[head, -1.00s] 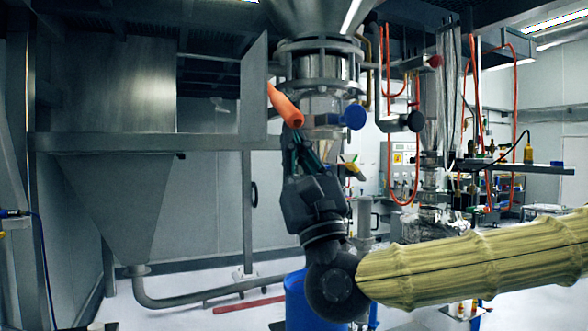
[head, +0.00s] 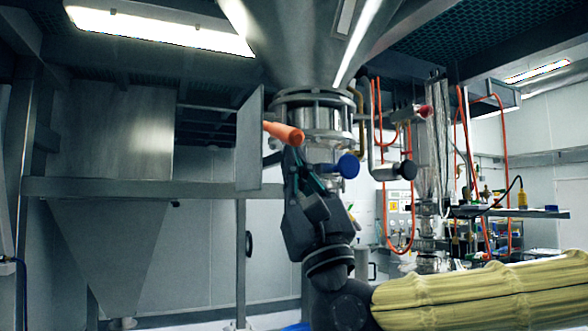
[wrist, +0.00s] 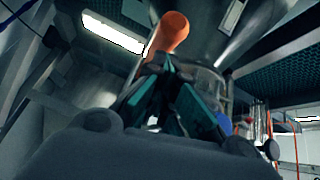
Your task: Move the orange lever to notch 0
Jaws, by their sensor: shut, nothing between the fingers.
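The orange lever (head: 284,132) sticks out to the left of the metal collar under the big hopper, tilted slightly down to the right in the head view. My gripper (head: 291,154) is just below the lever, pointing up, with its fingertips close to it. The wrist view also shows the orange lever (wrist: 168,34) right beyond the fingertips of my gripper (wrist: 158,62), which meet with nothing held between them. I cannot tell whether the fingertips touch the lever. The lever's inner end and any notch marks are not visible.
A blue knob (head: 348,166) and a black knob (head: 407,170) stick out to the right of the lever. The grey hopper (head: 320,40) hangs above. A metal panel (head: 249,145) stands close on the left. Red hoses (head: 379,110) hang at the right.

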